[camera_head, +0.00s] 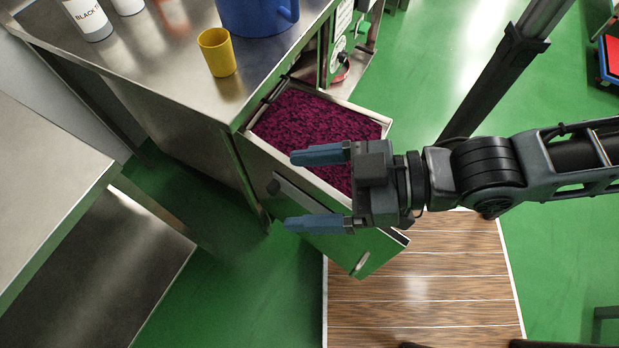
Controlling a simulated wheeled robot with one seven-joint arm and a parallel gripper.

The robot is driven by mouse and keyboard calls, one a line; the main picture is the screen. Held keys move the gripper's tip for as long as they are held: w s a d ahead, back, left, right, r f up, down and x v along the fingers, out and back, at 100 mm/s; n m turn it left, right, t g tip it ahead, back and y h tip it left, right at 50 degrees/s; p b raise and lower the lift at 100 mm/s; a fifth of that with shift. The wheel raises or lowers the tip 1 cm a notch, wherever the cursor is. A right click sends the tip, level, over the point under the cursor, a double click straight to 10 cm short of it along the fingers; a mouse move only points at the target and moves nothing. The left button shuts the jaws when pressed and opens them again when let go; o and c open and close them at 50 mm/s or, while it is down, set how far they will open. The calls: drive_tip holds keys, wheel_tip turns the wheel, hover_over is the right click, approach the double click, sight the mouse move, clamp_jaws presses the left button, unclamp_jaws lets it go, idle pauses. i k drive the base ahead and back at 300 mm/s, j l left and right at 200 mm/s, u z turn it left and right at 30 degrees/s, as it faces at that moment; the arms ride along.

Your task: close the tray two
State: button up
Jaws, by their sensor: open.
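A tray (385,122) with a green front is pulled out from under a steel counter. It is filled with dark purple-red material (308,122). Its green front panel (375,258) faces down in the picture and carries a dark handle (300,199) and a small light plate. My gripper (303,188) is open, with two blue fingers pointing left. In the picture it overlaps the tray and its front, hiding part of both. Whether it touches the tray, I cannot tell. No label shows which tray number this is.
A steel counter (160,62) holds a yellow cup (217,52), a blue pot (258,14) and a labelled white bottle (88,18). A steel shelf unit (50,180) stands at left. Green floor (240,300) and a wooden platform (425,290) lie open below.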

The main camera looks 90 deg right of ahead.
sight(303, 117)
drive_tip(key=k+l, duration=0.5)
drive_tip(key=k+l+u, duration=0.1)
drive_tip(key=k+l, duration=0.35)
drive_tip(key=k, duration=0.25)
drive_tip(key=k+l, duration=0.45)
drive_tip(key=k, duration=0.2)
